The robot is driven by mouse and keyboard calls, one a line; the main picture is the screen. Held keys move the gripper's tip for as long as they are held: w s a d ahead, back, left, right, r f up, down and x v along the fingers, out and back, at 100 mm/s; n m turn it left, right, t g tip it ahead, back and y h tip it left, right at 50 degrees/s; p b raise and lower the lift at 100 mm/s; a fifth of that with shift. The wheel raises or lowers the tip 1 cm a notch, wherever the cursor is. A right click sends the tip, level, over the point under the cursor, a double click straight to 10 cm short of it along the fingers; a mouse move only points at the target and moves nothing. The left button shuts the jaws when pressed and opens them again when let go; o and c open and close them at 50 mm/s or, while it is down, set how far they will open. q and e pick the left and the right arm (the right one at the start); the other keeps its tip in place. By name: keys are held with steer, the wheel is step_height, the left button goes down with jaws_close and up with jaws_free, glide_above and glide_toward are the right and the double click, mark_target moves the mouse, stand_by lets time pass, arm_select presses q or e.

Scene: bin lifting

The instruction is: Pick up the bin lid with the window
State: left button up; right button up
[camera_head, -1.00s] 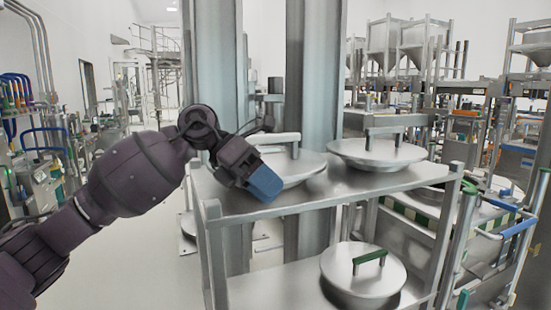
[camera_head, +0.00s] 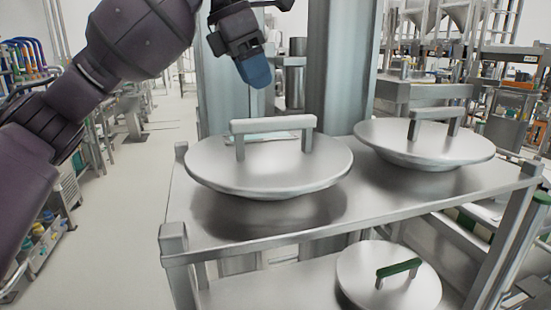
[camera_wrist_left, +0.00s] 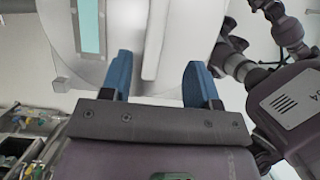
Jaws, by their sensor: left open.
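The bin lid with the window (camera_head: 215,165) is a round metal lid lying at the left of the upper shelf. Its pale teal window (camera_head: 270,137) shows behind its raised bar handle (camera_head: 272,124). My left gripper (camera_head: 256,76) has blue fingertips and hangs above and behind the handle in the picture, apart from it and empty. In the left wrist view, the open fingers (camera_wrist_left: 160,80) point towards the lid (camera_wrist_left: 55,22). The pale handle (camera_wrist_left: 156,38) lies between their lines, and the teal window (camera_wrist_left: 90,28) is left of it. My right gripper cannot be made out.
A second lid (camera_head: 398,145) without a visible window lies right of the first on the metal shelf (camera_head: 375,208). A lid with a green handle (camera_head: 355,272) lies on the lower level. A thick grey column (camera_head: 340,75) stands behind the shelf.

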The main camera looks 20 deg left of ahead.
mark_target(273, 118)
arm_select(q)
steer(key=x, duration=0.3)
steer(key=shift+w+d+f, duration=0.1)
steer(key=shift+d+f, duration=0.05)
steer(key=shift+f, duration=0.15)
steer(key=shift+x, duration=0.75)
steer(key=x, duration=0.2)
steer(key=p+x, duration=0.1)
steer(key=x, duration=0.1)
steer(key=shift+w, duration=0.3)
steer(key=shift+f, duration=0.15)
arm_select(e)
steer(key=shift+s+r, duration=0.1)
steer(key=shift+r, duration=0.3)
arm_select(q)
steer(key=shift+f, duration=0.1)
